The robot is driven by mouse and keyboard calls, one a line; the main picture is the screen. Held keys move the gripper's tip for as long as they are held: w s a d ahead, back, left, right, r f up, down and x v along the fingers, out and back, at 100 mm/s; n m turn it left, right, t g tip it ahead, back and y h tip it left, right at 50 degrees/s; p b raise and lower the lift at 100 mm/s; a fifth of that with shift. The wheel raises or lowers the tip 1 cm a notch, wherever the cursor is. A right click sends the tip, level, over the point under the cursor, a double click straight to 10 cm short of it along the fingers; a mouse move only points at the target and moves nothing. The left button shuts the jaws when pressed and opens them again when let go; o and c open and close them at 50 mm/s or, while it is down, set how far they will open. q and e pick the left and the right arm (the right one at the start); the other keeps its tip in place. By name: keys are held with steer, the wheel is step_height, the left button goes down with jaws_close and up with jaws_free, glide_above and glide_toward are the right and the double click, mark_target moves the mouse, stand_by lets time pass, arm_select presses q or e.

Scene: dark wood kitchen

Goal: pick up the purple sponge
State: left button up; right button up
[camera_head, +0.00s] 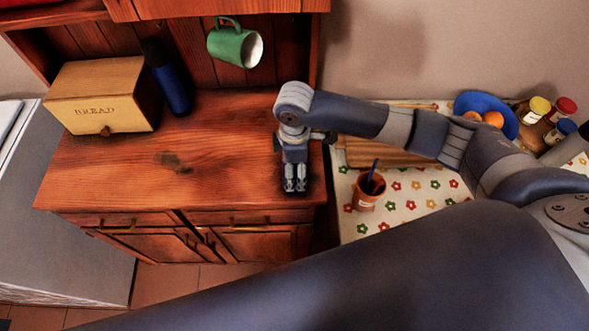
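I cannot make out a purple sponge anywhere in the head view; it may be hidden behind my gripper or arm. My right gripper (295,186) points down over the right front part of the wooden cabinet top (225,130). Its two fingertips are close together, and nothing is clearly visible between them. I cannot tell whether they are fully shut or hold something small. My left gripper is not in view.
A bread box (100,95) and a dark blue bottle (169,80) stand at the back left. A green mug (233,45) hangs above. The cabinet top's middle is clear.

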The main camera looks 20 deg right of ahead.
steer(key=shift+r, duration=0.1)
stand_by(0.3)
steer(key=shift+w+r+b, duration=0.1)
steer(key=shift+r+b, duration=0.2)
steer(key=shift+r, duration=0.35)
steer(key=shift+s+a+r+b, duration=0.15)
steer(key=shift+a+r+b, duration=0.05)
steer(key=shift+r, duration=0.3)
steer(key=shift+s+a+r+b, duration=0.1)
steer(key=shift+a+r+b, duration=0.05)
steer(key=shift+r, duration=0.3)
steer(key=s+a+r+b, duration=0.1)
steer(key=s+a+b, duration=0.1)
steer(key=s+a, duration=0.7)
steer(key=a, duration=0.3)
steer(key=shift+a+r+b, duration=0.2)
steer(key=shift+r+b, duration=0.1)
steer(key=shift+b, duration=0.05)
